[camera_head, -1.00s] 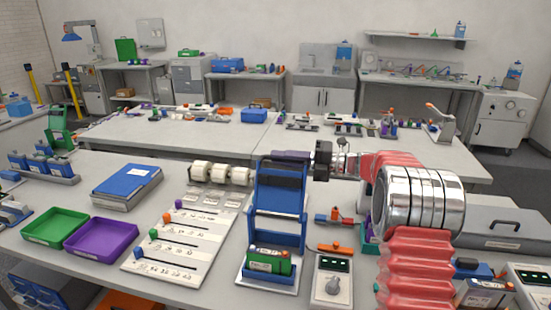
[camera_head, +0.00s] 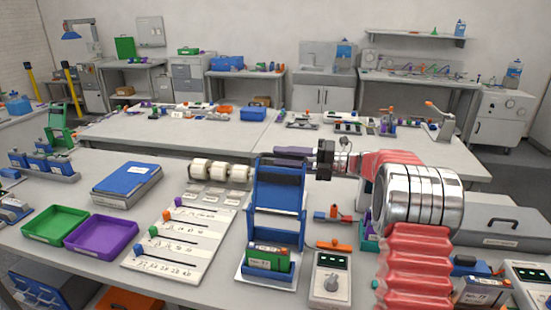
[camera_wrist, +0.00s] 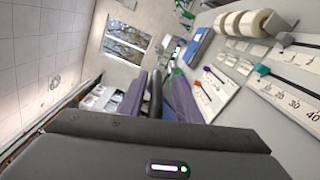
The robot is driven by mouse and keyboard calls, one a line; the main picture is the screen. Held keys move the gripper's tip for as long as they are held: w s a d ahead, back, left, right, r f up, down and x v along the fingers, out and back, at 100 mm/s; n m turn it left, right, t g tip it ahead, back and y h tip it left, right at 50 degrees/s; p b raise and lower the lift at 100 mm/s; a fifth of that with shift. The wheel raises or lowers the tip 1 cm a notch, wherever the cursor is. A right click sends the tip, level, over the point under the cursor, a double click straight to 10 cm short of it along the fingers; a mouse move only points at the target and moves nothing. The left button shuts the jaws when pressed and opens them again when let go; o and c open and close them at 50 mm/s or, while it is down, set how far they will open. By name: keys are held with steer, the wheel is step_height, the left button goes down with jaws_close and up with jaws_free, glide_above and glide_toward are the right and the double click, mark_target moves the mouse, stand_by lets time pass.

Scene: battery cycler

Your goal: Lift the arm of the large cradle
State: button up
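The large blue cradle (camera_head: 270,270) stands on a white base near the front middle of the bench in the head view. A green cell (camera_head: 262,257) lies in its lower part. Its blue arm (camera_head: 277,222) stands up above the cell, with a dark pad near the top. My gripper (camera_head: 290,152) is at the arm's upper end, its purple fingers pointing left just above or behind the top bar; I cannot tell whether they touch.
A cycler box with a dial (camera_head: 330,282) stands right of the cradle. A slotted white board (camera_head: 180,240) and white rolls (camera_head: 222,172) are to its left, then a purple tray (camera_head: 101,236) and green tray (camera_head: 55,223). A grey case (camera_head: 505,222) is at right.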

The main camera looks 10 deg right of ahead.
steer(key=v, duration=1.3)
steer(key=shift+f, duration=0.1)
